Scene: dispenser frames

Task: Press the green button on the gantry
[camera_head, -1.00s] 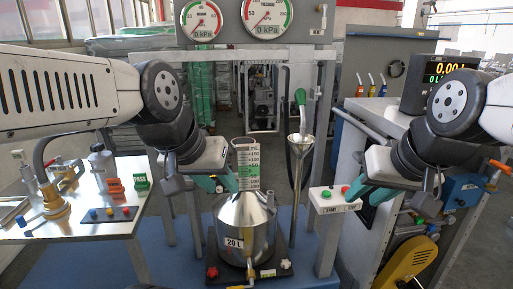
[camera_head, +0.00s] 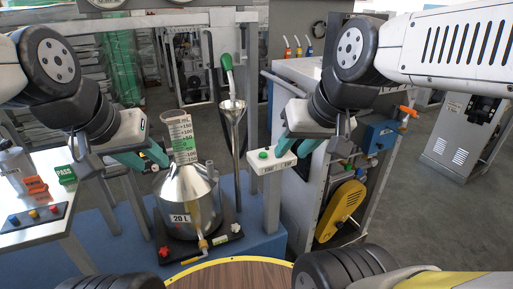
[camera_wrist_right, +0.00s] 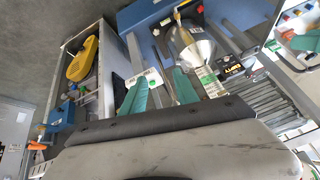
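The gantry's white button box (camera_head: 272,162) stands on a post right of centre in the head view. Its green button (camera_head: 263,155) shows uncovered on the left part of the top. The red button is not visible behind my right gripper. My right gripper (camera_head: 289,149) is open and empty, its teal fingers at the right end of the box, close to the green button; I cannot tell whether they touch the box. In the right wrist view the box (camera_wrist_right: 146,76) shows between the spread fingers. My left gripper (camera_head: 150,162) is open and empty, left of the metal vessel.
The metal 20 L vessel (camera_head: 188,203) stands on a black base left of the box. A funnel with a green-handled valve (camera_head: 232,112) rises behind. A side table (camera_head: 36,238) with buttons is at left. A cabinet with a yellow guard (camera_head: 341,210) is at right.

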